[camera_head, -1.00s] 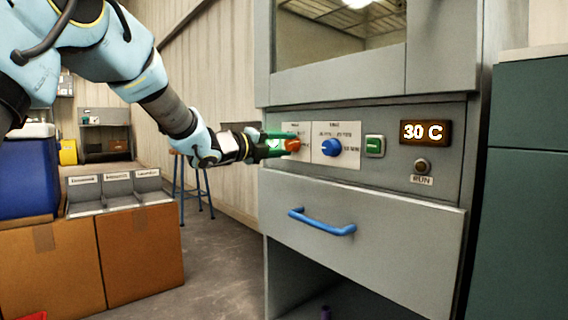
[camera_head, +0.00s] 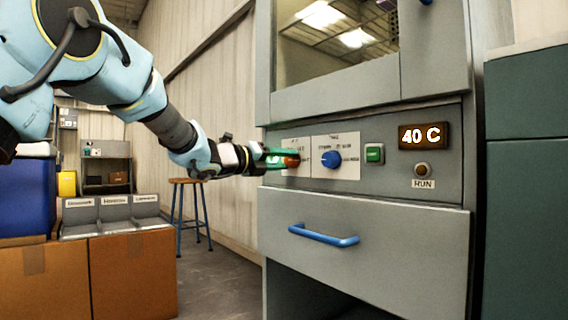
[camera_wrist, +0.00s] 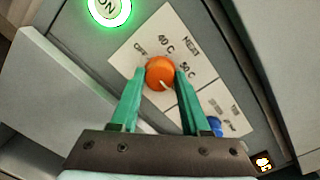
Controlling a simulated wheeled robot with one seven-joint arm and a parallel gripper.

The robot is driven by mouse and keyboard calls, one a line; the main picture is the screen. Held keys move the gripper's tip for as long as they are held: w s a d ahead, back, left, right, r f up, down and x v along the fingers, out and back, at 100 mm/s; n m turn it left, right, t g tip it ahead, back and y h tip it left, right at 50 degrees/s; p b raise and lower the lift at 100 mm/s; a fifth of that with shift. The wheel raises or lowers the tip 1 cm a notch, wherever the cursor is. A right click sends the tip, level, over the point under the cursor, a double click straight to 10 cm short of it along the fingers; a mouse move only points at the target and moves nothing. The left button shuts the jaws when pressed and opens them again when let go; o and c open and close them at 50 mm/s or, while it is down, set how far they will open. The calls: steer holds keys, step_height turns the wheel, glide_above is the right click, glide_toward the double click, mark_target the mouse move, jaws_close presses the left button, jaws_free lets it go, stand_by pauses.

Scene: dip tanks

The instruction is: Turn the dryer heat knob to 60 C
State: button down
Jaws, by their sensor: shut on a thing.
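The orange heat knob (camera_wrist: 160,74) sits on a white label plate marked HEAT, with OFF, 40 C and a further temperature mark around it, in the wrist view. It also shows on the left of the dryer panel in the head view (camera_head: 291,161). My gripper (camera_wrist: 153,76) is shut on the knob, with a green finger on each side. The knob's pale pointer line shows on its lower right face in the wrist view. The dryer display (camera_head: 423,136) reads 40 C.
A blue knob (camera_head: 331,159) is right of the heat knob, then a green button (camera_head: 374,153) and a RUN button (camera_head: 423,170). A drawer with a blue handle (camera_head: 323,235) is below. A lit green ON button (camera_wrist: 109,9) shows in the wrist view.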

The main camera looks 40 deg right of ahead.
steer(key=shift+f, duration=0.1)
steer(key=shift+c, duration=1.9)
jaws_free()
steer(key=a+p, duration=0.2)
steer(key=a, duration=0.8)
steer(key=shift+a+p, duration=0.35)
steer(key=shift+a, duration=0.05)
steer(key=shift+w, duration=0.1)
